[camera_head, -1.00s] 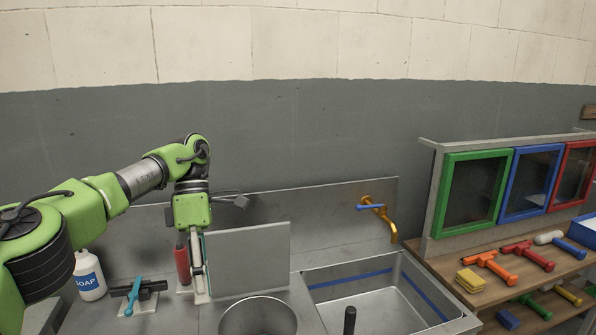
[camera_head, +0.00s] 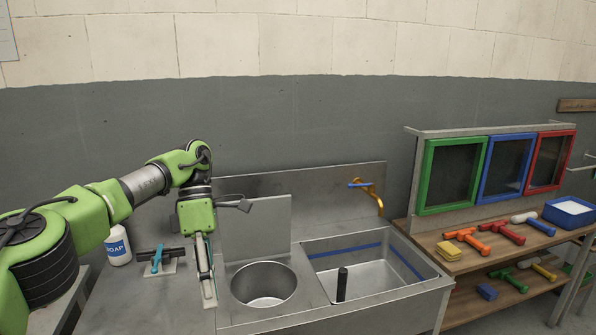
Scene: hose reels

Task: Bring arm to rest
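My green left arm comes in from the left in the head view. Its gripper (camera_head: 206,272) hangs down at the front left of the round basin. It is seen edge-on, so the gap between its fingers cannot be judged. A light strip shows at the fingertips; I cannot tell whether it is held or lies behind. My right gripper is not in view.
A soap bottle (camera_head: 118,247) and a black tool with a blue handle (camera_head: 157,259) are left of the gripper. The steel sink (camera_head: 370,279) has a golden tap (camera_head: 373,196). Right are a wooden shelf with several hammers (camera_head: 466,238), a yellow sponge (camera_head: 449,251) and coloured frames (camera_head: 452,176).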

